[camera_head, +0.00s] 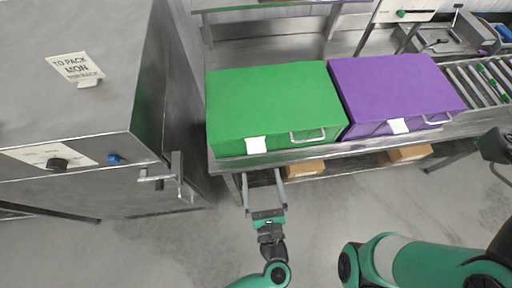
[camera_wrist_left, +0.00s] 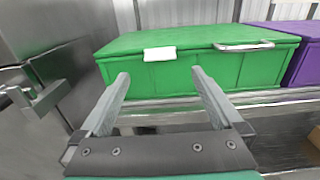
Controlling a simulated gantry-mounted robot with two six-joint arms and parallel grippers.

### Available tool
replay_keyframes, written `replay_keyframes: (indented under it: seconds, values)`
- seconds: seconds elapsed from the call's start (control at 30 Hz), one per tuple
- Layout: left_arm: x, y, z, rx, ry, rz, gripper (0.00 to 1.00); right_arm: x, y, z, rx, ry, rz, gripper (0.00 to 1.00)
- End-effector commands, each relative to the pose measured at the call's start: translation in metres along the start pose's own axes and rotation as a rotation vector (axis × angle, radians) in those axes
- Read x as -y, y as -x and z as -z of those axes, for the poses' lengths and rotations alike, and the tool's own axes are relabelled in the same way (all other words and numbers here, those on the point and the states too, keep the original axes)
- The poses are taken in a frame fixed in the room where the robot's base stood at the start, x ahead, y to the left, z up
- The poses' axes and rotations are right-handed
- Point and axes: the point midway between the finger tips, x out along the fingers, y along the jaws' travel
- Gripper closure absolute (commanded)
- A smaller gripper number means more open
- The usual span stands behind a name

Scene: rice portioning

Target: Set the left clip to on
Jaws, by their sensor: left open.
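A white clip-like tab (camera_head: 256,145) sits on the front upper edge of the green box (camera_head: 275,98), left of its metal handle. It also shows in the left wrist view (camera_wrist_left: 160,54). A similar white tab (camera_head: 398,126) is on the purple box (camera_head: 395,85). I cannot tell the setting of either tab. My left gripper (camera_head: 261,175) is open and empty, in front of and below the green box. In the left wrist view its fingers (camera_wrist_left: 160,75) are spread, with the tab beyond and above them. My right gripper's fingers are not visible.
A steel cabinet (camera_head: 60,110) with a dark knob (camera_head: 57,164), a blue knob (camera_head: 114,159) and a protruding latch (camera_head: 160,176) stands at the left. A steel bench edge (camera_head: 340,152) runs under the boxes. Cardboard boxes (camera_head: 306,168) lie below. Rollers (camera_head: 480,80) are at right.

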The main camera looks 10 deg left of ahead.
Motion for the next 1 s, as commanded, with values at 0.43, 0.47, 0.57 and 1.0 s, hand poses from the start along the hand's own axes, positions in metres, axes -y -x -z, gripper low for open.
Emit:
replay_keyframes:
  seconds: [0.43,0.47,0.57,1.0]
  values:
    - [0.0,-0.088,0.0,0.001,0.001,-0.002,0.0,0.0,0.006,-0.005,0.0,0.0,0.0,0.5]
    - [-0.001,-0.091,0.0,0.001,0.002,-0.003,0.0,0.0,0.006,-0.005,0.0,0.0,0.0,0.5]
    - [0.0,-0.095,-0.001,0.001,0.002,0.0,0.0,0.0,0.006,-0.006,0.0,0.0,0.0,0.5]
    - [0.0,-0.095,-0.001,0.001,0.001,0.0,0.4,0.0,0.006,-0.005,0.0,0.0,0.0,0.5]
